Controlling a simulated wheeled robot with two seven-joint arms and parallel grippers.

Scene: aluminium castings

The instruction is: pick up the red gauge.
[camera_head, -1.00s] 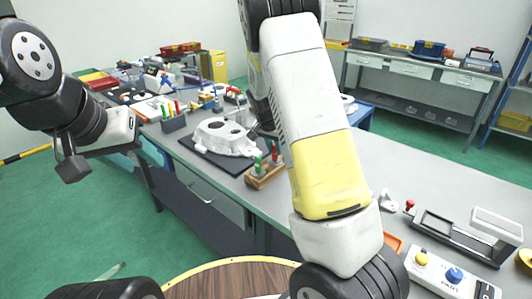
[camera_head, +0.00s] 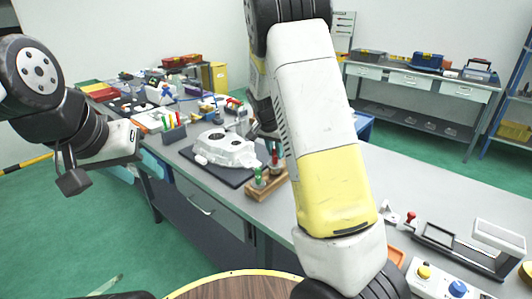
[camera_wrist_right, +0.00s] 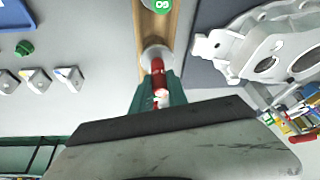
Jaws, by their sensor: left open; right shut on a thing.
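The red gauge (camera_wrist_right: 158,78) stands at the end of a wooden block (camera_wrist_right: 151,35) in the right wrist view. Its red handle also shows in the head view (camera_head: 275,160), beside the green gauge (camera_head: 258,175) on the same block (camera_head: 270,188). In the head view my right gripper is partly hidden behind my arm. My left gripper (camera_head: 75,178) is open and empty, in front of the bench at left.
A white casting (camera_head: 225,150) on a dark mat lies just left of the block. A rack of coloured pens (camera_head: 173,133) stands further left. A metal fixture (camera_head: 465,240) and a button box (camera_head: 440,282) sit at right. The bench between is mostly clear.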

